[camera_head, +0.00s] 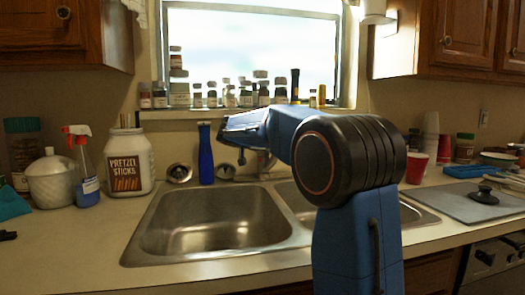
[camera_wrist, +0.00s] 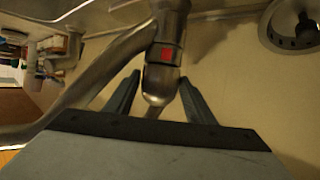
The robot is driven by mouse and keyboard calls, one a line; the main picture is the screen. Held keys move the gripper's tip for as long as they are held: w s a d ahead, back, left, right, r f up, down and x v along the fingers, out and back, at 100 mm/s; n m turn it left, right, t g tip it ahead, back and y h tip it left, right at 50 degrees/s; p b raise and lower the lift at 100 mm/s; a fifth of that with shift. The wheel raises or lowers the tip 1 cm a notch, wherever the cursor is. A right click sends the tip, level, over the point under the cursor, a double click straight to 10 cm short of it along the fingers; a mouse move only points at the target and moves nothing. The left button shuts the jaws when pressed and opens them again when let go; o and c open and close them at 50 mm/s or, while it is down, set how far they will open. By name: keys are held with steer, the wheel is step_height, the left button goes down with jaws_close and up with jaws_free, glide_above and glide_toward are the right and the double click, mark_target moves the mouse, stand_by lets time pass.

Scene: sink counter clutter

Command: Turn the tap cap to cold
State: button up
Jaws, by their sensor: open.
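In the wrist view the metal tap (camera_wrist: 165,30) rises between my gripper's fingers, with a red mark (camera_wrist: 167,53) on its band. Its rounded metal end, the cap (camera_wrist: 160,88), lies between the two fingers. My gripper (camera_wrist: 160,76) is open, with one dark finger on each side of the cap; I cannot tell whether either finger touches it. In the head view the tap (camera_head: 264,163) is mostly hidden behind my arm, at the back of the sink, and my gripper (camera_head: 242,156) points down near it.
The double sink (camera_head: 210,220) is empty in front. A blue bottle (camera_head: 206,155) and a metal strainer (camera_head: 179,173) stand left of the tap. A pretzel jar (camera_head: 130,162) and spray bottle (camera_head: 84,170) are farther left. Red cups (camera_head: 416,167) stand at right. Small jars line the windowsill.

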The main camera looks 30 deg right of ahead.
steer(key=c, duration=0.8)
steer(key=shift+n+t+y, duration=0.6)
steer(key=shift+n, duration=0.1)
steer(key=o, duration=0.8)
steer(key=v, duration=1.7)
steer(key=shift+a, duration=0.25)
